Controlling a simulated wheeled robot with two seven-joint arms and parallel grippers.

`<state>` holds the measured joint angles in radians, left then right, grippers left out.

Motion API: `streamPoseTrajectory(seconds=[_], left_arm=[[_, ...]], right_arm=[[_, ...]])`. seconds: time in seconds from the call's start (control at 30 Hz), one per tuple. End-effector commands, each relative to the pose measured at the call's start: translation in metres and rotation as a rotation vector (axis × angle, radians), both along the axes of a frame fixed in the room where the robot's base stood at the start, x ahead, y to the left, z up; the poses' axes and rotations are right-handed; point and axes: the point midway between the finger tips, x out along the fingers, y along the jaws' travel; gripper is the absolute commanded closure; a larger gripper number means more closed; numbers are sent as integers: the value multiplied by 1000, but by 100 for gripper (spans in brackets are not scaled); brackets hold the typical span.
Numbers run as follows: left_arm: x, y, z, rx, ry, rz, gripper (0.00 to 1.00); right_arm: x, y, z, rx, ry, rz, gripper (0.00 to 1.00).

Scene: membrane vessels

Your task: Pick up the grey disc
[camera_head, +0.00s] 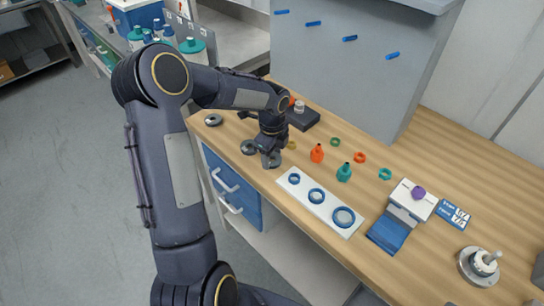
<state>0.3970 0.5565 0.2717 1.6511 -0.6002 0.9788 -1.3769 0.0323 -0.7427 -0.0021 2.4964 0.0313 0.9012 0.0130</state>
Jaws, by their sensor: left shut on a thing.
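My left gripper (265,153) reaches down over the left end of the wooden bench, close to its front edge. It is shut on a small grey disc (248,147), which shows as a round grey shape at the fingers. The fingers partly hide the disc, and I cannot tell whether it is clear of the bench top. Another round grey piece (213,120) with a darker middle lies on the bench to the left, apart from the gripper. My right gripper is not in view.
A white plate (296,195) with several blue-rimmed round openings lies right of the gripper. A dark block (303,118) sits behind the gripper. A grey cabinet (345,75) bounds the back.

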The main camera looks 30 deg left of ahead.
Motion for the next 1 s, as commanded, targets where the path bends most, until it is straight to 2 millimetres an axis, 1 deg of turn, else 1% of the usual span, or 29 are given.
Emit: streamPoseTrajectory(seconds=[0.17,0.27,0.37,0.5,0.6,0.7,0.83,1.0], left_arm=[[1,0,17,1,-4,0,70],[-2,-2,34,1,-4,-1,70],[-18,-12,55,2,-7,-3,70],[-42,-28,89,2,-8,-2,70],[-65,-43,99,2,-5,-4,70],[-83,-55,109,2,-5,-3,70],[-101,-67,119,1,-4,-2,70],[-114,-76,128,-1,-2,-2,70]], right_arm=[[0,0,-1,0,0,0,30],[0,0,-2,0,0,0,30],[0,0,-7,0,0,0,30],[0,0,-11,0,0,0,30],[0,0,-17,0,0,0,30],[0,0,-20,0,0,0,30],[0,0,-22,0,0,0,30],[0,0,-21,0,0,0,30]])
